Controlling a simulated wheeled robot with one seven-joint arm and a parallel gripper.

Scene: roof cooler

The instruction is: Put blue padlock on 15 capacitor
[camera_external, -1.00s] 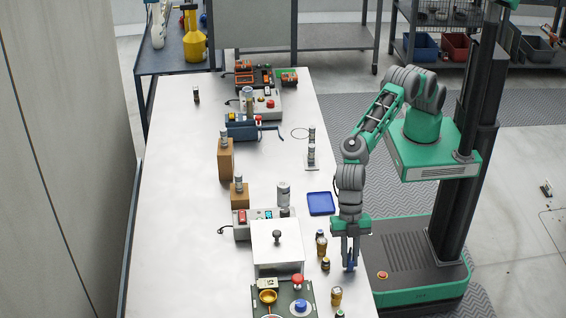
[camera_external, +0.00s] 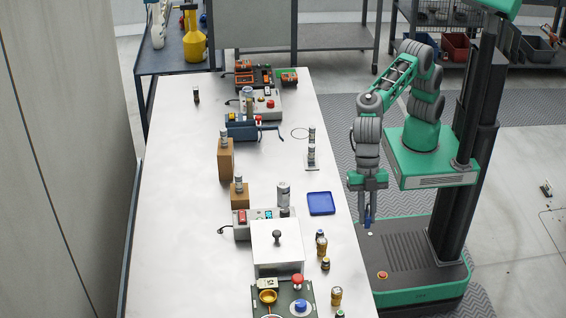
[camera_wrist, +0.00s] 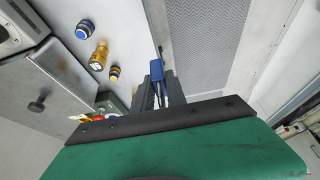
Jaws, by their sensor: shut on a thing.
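My gripper (camera_external: 367,226) is shut on a blue object, apparently the blue padlock (camera_wrist: 157,71), which shows between the fingers in the wrist view. In the external view the gripper points down, just right of the table's right edge and apart from the table. Several cylinders that look like capacitors stand on the table: a silver one (camera_external: 284,194) near the middle, one on a short wooden block (camera_external: 238,183), one on a taller block (camera_external: 224,138), and a pair (camera_external: 311,147) on a small plate. Their numbers are too small to read, so I cannot tell which is 15.
A blue tray (camera_external: 321,203) lies near the table's right edge. Several small gold and dark cylinders (camera_external: 321,246) stand in front of it. A white box with a black knob (camera_external: 277,237) and a green panel (camera_external: 284,302) stand nearby.

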